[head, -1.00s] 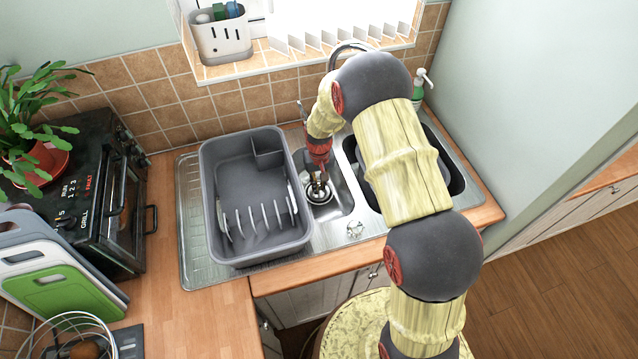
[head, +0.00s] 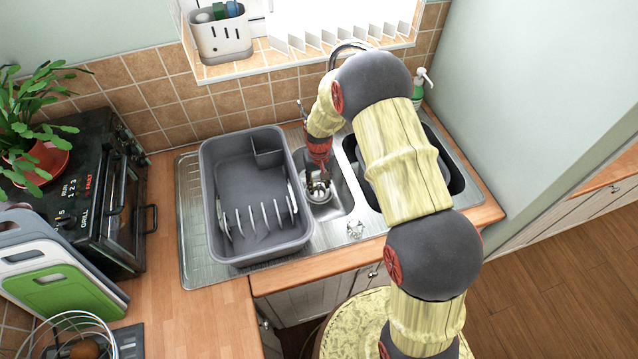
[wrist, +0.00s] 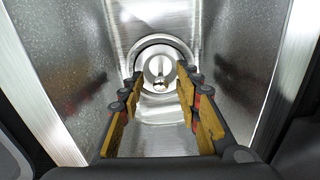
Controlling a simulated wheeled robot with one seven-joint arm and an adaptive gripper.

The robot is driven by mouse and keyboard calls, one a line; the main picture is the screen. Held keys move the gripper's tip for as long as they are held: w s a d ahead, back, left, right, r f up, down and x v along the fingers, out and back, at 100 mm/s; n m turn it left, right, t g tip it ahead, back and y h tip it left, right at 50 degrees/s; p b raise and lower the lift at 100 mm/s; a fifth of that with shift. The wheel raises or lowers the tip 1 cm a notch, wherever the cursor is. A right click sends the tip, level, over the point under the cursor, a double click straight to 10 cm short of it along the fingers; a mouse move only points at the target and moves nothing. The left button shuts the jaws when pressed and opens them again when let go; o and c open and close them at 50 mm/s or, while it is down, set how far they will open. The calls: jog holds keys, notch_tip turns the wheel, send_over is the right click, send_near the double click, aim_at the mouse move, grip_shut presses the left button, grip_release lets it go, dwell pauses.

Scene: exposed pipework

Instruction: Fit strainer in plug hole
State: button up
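In the wrist view, a round metal strainer (wrist: 161,68) with a small central knob appears to sit in the plug hole (wrist: 137,60) at the bottom of the narrow steel basin. Whether it is fully seated is hard to tell. My gripper (wrist: 160,88) is open, its two fingers apart on either side of the strainer's knob, with a visible gap and nothing between them. In the head view, my gripper (head: 318,187) points down into the small basin, above the strainer (head: 322,196) and partly covering it.
A grey dish rack (head: 225,255) stands left of the small basin. The larger basin (head: 462,185) is on the right, partly hidden by my arm. A small metal round piece (head: 355,229) shows near the sink's front edge. A tap (head: 345,46) is behind.

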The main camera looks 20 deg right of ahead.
jog(key=shift+r, duration=0.1)
notch_tip(320, 180, up, 12)
dwell(0.5)
dwell(0.5)
jog(key=s+r+t+b, duration=0.3)
jog(key=s+r+t, duration=0.2)
jog(key=s+r, duration=2)
jog(key=shift+s+r+n+t, duration=0.3)
jog(key=shift+s, duration=1.95)
